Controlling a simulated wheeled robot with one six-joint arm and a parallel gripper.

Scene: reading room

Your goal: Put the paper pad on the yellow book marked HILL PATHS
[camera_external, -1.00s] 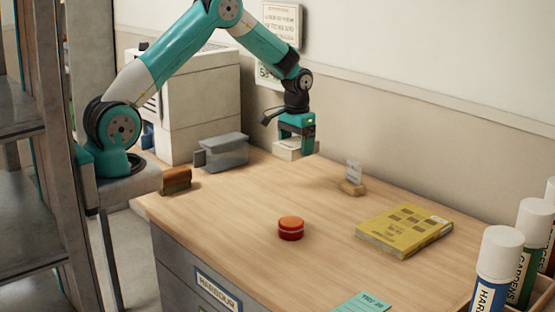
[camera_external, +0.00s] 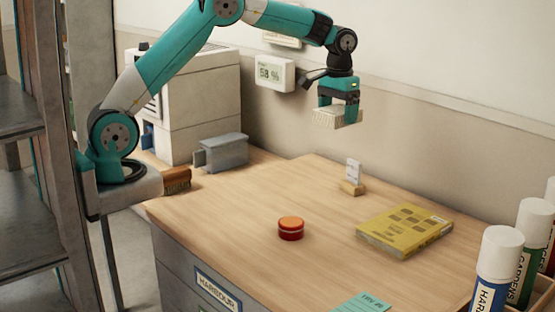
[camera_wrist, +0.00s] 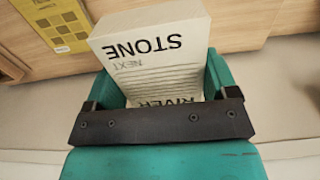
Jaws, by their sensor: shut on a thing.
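My gripper (camera_external: 338,98) is shut on the cream paper pad (camera_external: 337,119) and holds it in the air above the back of the desk. In the wrist view the pad (camera_wrist: 150,60) sits between the teal jaws, with "STONE", "NEXT" and "RIVER" printed on it, upside down. The yellow book (camera_external: 404,230) lies flat on the right part of the desk, to the right of and below the pad in the external view. Its title is too small to read. Part of the book (camera_wrist: 62,22) shows at the top left of the wrist view.
A red-orange round tin (camera_external: 291,228) stands mid-desk. A small card in a wooden holder (camera_external: 353,178) stands behind the book. White-capped tubes (camera_external: 497,265) stand at the right edge. A brush (camera_external: 176,180) and a grey box (camera_external: 222,152) are at the left. The book's top is clear.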

